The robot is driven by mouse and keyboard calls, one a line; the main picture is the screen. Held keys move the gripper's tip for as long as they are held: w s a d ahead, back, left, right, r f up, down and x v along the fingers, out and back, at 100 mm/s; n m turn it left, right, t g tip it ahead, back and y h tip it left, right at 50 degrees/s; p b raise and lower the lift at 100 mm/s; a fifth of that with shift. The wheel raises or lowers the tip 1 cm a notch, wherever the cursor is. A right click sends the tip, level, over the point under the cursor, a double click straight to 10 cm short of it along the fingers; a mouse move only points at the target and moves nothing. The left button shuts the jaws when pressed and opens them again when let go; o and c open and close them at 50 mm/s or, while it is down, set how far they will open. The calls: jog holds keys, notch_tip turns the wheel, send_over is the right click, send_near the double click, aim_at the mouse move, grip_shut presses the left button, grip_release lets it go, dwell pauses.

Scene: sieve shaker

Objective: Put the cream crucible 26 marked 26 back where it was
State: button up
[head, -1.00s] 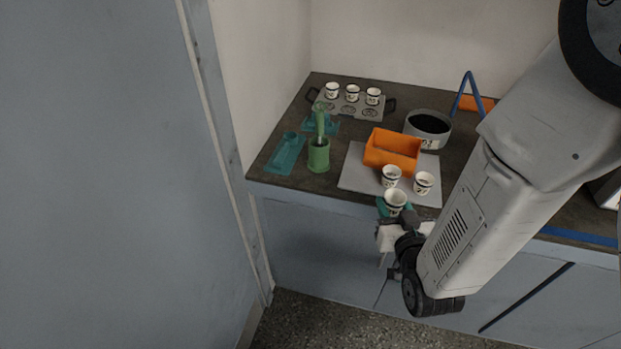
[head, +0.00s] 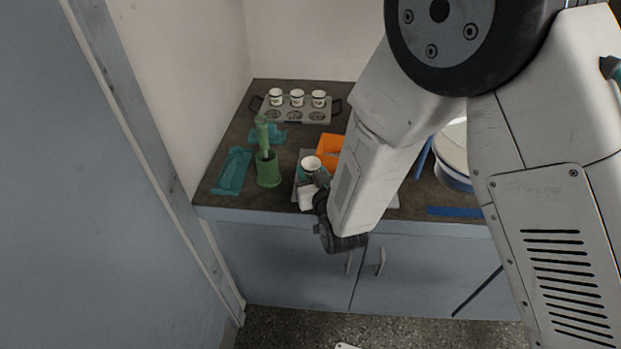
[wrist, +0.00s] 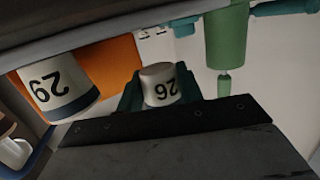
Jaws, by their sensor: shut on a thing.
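The cream crucible 26 (head: 311,162) is held upright in my gripper (head: 312,174), at the front left of the worktop. In the wrist view the crucible (wrist: 160,84) sits between the two teal fingers of my gripper (wrist: 161,92), with its number 26 facing the camera. My gripper is shut on it. A rack (head: 285,112) at the back left holds three white crucibles in its far row. The near row of the rack shows several empty places.
A green pot (head: 268,172) with a green tool stands left of my gripper. Teal holders (head: 233,172) lie further left. An orange bin (head: 328,150) is close behind and right of my gripper. Another numbered crucible (wrist: 56,88) shows in the wrist view. My arm hides much of the right side.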

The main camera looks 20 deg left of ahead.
jog(key=shift+w+f, duration=0.1)
jog(key=shift+f, duration=1.65)
jog(key=shift+f, duration=0.15)
jog(key=o, duration=1)
jog(key=shift+s+d, duration=0.15)
jog(key=shift+s, duration=0.05)
jog(key=v, duration=1.1)
jog(key=shift+s+r, duration=0.25)
jog(key=shift+w+d, duration=0.1)
jog(key=shift+d, duration=0.05)
